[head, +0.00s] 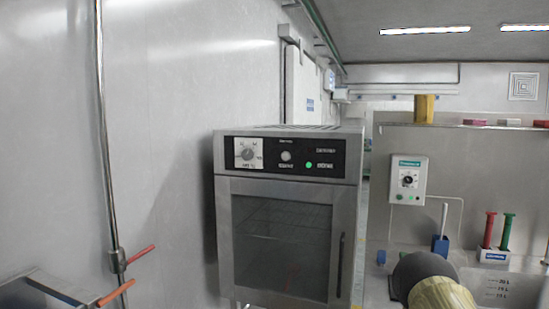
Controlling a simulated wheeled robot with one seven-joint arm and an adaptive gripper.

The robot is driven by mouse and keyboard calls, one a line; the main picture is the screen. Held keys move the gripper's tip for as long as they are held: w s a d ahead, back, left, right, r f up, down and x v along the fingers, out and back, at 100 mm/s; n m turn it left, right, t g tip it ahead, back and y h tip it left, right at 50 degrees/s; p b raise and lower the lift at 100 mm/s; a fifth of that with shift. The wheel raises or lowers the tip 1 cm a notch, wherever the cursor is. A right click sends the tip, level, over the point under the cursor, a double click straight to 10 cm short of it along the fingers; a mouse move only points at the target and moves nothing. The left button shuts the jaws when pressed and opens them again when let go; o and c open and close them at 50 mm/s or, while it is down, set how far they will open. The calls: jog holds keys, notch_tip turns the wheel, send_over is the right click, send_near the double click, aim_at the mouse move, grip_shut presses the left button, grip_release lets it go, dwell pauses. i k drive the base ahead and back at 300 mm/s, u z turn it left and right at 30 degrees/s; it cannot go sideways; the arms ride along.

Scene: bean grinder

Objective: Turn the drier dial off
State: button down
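The drier (285,215) is a steel cabinet with a dark glass door, standing left of the middle in the head view. Its black control panel (315,170) runs across the top front. The dial (247,154) is a round grey knob on a white plate at the panel's left end. Its marks are too small to read, so I cannot tell its setting. A smaller round knob (286,156) and a lit green light (308,165) sit to its right. My gripper is not in view, and nothing is seen touching the dial.
A white box with another dial (408,180) hangs on the steel panel at right. A dark rounded object and a yellowish ribbed one (441,294) fill the bottom right. A pipe with a red lever (140,254) stands at left. The space before the drier's panel looks clear.

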aim_at(247, 154)
jog(key=z, duration=2.05)
jog(key=k, duration=0.45)
jog(key=u, duration=2.1)
jog(key=i, duration=0.5)
jog(key=u, duration=0.05)
